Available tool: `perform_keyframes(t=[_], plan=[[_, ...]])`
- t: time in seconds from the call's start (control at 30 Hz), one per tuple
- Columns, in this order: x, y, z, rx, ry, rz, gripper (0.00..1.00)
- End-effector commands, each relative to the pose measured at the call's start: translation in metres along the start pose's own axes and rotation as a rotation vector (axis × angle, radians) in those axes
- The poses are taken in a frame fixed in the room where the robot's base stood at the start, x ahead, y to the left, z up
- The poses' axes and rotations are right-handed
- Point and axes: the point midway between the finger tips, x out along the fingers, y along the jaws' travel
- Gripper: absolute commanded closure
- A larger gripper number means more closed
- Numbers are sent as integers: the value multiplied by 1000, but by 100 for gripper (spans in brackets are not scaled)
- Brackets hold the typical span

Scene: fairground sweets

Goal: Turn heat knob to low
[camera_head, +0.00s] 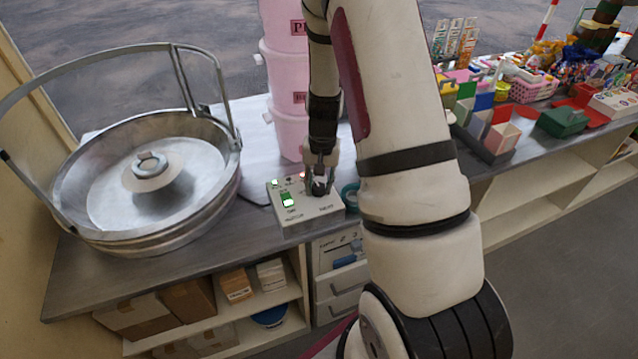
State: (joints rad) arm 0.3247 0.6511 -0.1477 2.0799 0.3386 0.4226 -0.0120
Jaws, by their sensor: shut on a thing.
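A small grey control box (304,212) stands on the counter, right of a wide metal candy-floss bowl. Its top carries a lit green switch (287,199), small lights along the back and printed labels too small to read. My gripper (319,188) points down at the right side of the box's top. It is shut on a dark knob (319,187), which is mostly hidden between the fingers. The knob's pointer and its setting cannot be made out.
The metal bowl (90,205) with its raised rail fills the left. Stacked pink tubs (286,100) stand close behind the box. A teal ring (350,194) lies to its right, partly behind my arm. Coloured boxes and sweets crowd the right counter.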

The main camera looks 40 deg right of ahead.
Motion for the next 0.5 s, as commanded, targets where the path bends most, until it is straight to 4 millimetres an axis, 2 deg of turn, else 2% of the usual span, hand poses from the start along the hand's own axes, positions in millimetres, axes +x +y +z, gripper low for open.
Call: perform_keyframes(t=[0.13, 0.17, 0.23, 0.27, 0.5], plan=[[0, 0, 0, 0, 0, 0, 98], [0, 0, 0, 0, 0, 0, 67], [0, 0, 0, 0, 0, 0, 52], [0, 0, 0, -1, 0, 0, 49], [0, 0, 0, -1, 0, 0, 49]])
